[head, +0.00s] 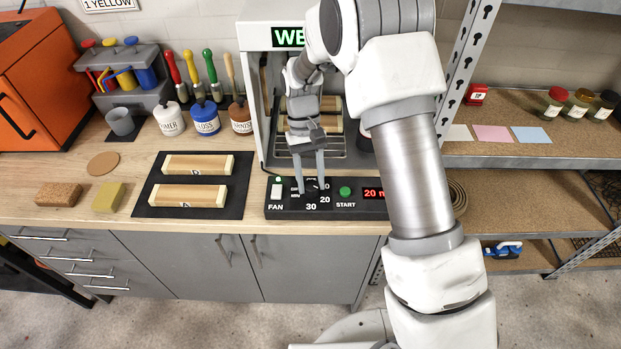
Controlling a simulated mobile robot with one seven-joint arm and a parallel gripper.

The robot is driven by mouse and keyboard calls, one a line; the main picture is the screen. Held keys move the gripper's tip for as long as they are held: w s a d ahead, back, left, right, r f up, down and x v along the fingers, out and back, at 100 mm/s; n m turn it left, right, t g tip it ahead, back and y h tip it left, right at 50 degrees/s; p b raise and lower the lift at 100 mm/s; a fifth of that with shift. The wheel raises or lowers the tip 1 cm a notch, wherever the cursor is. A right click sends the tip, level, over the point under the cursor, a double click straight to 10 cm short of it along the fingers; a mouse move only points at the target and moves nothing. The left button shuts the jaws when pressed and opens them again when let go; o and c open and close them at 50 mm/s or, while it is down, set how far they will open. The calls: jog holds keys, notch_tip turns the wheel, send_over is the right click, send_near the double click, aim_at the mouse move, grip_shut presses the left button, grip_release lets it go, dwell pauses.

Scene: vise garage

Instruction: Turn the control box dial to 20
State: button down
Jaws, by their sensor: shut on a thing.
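White numbers 20 and 30 show around the dial. My gripper (311,188) points down at the dial with one finger on each side of it, shut on it. The fingers cover part of the dial and some markings, so I cannot tell where its pointer stands.
Left of the box, a black mat (146,205) holds two wooden blocks. A cork block (58,195) and a yellow sponge (108,197) lie farther left. Several jars stand at the back. The grey cabinet (268,100) rises behind my gripper; a shelf post (466,75) stands right.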

dwell(0.4)
jog(key=shift+c, duration=2)
grip_release()
